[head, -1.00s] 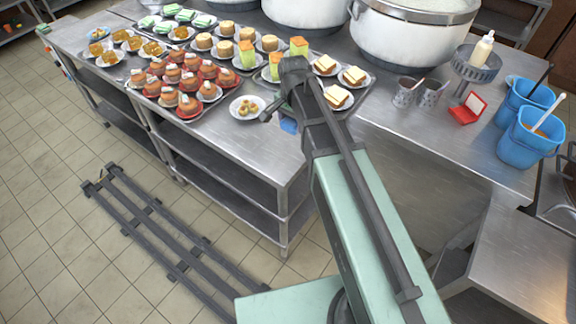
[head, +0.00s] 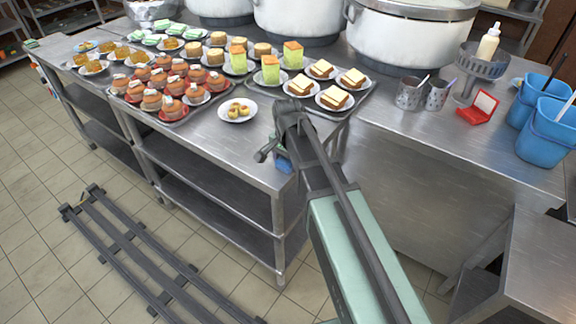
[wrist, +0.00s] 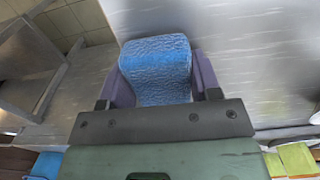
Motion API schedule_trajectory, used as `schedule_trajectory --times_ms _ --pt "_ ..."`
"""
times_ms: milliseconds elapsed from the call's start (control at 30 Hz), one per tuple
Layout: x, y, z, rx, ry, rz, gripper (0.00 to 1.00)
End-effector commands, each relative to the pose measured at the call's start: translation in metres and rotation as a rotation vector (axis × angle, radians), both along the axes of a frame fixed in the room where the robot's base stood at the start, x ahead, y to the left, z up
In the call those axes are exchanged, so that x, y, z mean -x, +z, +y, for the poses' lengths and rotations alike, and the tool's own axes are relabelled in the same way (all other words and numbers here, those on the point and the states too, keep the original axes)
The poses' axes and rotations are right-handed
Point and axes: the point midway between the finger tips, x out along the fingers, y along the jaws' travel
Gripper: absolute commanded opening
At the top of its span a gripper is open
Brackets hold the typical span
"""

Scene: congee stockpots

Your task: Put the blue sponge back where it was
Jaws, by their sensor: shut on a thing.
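My gripper (head: 282,152) is near the front corner of the steel counter (head: 215,145), its jaws mostly hidden behind my arm in the head view. In the wrist view my gripper (wrist: 162,88) has its two purple fingers on either side of the blue sponge (wrist: 157,62), shut on it. The sponge also shows as a small blue patch (head: 284,164) below my wrist in the head view. Steel lies beneath it in the wrist view; I cannot tell whether the sponge touches it.
A plate of small pastries (head: 238,110) sits left of my wrist. Trays of red-plated buns (head: 165,92) and sandwiches (head: 335,97) stand behind. Large pots (head: 405,45) line the back. Metal cups (head: 411,94), a red box (head: 478,108) and blue buckets (head: 545,135) stand right.

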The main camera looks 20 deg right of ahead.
Motion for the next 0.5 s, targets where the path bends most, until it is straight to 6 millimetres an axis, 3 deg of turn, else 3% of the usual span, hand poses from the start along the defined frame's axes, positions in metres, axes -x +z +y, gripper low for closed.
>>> schedule_trajectory --times_ms 167,200,367,500 --pt "0.0000 -0.0033 0.0000 0.000 0.000 0.000 0.23" --pt "0.0001 -0.0033 0.0000 0.000 0.000 0.000 0.59" --pt "0.0001 -0.0021 -0.0002 0.000 0.000 0.000 0.83" --pt "0.0002 -0.0022 -0.0002 0.000 0.000 0.000 0.83"
